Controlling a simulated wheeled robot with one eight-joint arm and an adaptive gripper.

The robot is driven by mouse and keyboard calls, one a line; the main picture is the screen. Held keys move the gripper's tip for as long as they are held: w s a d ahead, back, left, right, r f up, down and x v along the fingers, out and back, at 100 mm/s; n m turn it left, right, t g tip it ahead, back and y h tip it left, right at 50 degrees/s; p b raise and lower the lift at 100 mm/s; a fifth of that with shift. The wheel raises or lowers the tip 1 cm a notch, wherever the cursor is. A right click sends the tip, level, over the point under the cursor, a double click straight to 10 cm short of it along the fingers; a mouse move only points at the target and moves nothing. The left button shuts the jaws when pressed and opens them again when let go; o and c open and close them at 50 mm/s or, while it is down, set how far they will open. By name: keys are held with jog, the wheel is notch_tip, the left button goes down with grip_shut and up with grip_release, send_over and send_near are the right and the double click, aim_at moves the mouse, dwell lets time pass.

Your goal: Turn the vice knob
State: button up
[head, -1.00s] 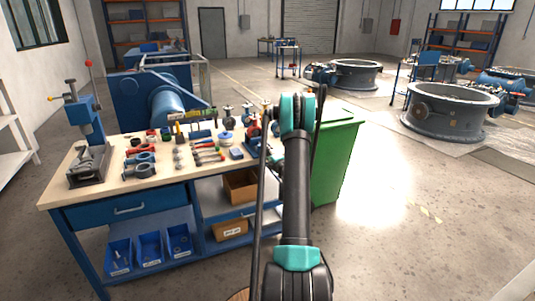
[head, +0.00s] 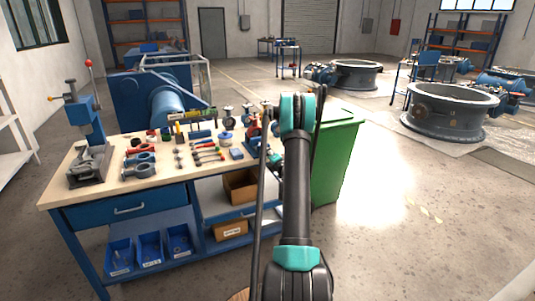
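A blue bench press (head: 85,120) with a red-ball lever stands at the left end of the workbench, on a grey base with vice-like grey parts (head: 90,160). Another blue device (head: 254,143) sits at the right end of the bench, partly hidden by my arm. I cannot tell for certain which of these is the vice, and no knob can be picked out clearly as the vice's. My arm rises at the centre right of the head view, in front of the bench's right end. My gripper is not visible.
The workbench (head: 60,195) holds several hand tools, clamps and gauges, with blue bins (head: 150,246) below. A green bin (head: 338,160) stands right of the bench, behind my arm. Large valve rings (head: 450,115) stand farther right. The floor at right front is clear.

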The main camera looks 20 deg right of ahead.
jog(key=o, duration=1.2)
notch_tip(320, 180, up, 8)
jog(key=shift+s+a+r, duration=0.1)
jog(key=shift+r, duration=0.1)
jog(key=shift+a+r, duration=0.15)
jog(key=shift+r, duration=0.65)
jog(key=shift+d, duration=0.2)
